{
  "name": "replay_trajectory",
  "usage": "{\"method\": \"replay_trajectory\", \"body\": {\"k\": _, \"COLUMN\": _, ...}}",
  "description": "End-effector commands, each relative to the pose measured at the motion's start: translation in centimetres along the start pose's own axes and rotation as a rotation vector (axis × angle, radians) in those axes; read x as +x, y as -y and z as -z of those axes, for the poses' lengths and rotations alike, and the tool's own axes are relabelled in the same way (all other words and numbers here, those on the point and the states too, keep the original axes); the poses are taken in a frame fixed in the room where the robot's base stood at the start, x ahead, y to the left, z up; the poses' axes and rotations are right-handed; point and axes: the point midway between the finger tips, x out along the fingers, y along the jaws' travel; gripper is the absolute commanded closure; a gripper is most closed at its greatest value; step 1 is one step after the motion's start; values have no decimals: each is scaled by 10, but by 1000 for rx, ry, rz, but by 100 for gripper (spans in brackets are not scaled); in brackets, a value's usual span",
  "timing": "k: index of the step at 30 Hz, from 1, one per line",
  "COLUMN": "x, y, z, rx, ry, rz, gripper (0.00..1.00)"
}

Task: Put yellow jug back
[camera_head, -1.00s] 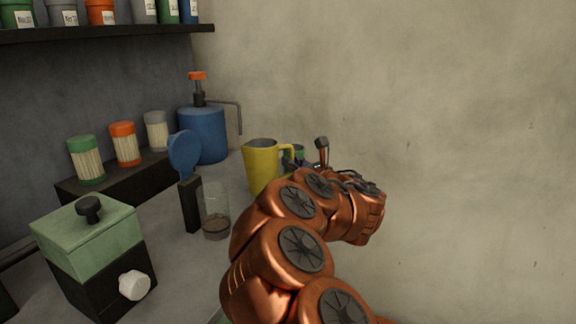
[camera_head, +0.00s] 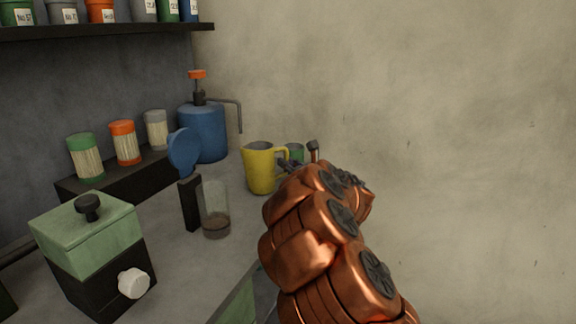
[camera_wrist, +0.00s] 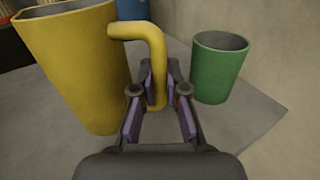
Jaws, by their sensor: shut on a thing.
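The yellow jug (camera_head: 259,169) stands upright on the grey counter, in front of the blue pump container. Its handle (camera_wrist: 157,72) points right in the head view. In the wrist view the yellow jug (camera_wrist: 75,65) fills the left side. My gripper (camera_wrist: 160,112) has its two fingers either side of the lower part of the handle and is shut on it. In the head view my gripper (camera_head: 290,164) is mostly hidden behind my copper arm. Whether the base of the jug fully touches the counter is hard to tell.
A green cup (camera_wrist: 219,66) stands close right of my gripper, near the wall. The blue pump container (camera_head: 203,134) is behind the jug. A glass with brown liquid (camera_head: 215,212), a blue round-headed stand (camera_head: 184,152) and a green-topped box (camera_head: 88,235) are to the left.

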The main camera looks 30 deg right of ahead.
Motion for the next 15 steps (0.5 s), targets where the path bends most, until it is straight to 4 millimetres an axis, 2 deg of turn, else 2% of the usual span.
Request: {"method": "replay_trajectory", "body": {"k": 15, "x": 0, "y": 0, "z": 6, "rx": 0, "ry": 2, "rz": 1, "gripper": 100}}
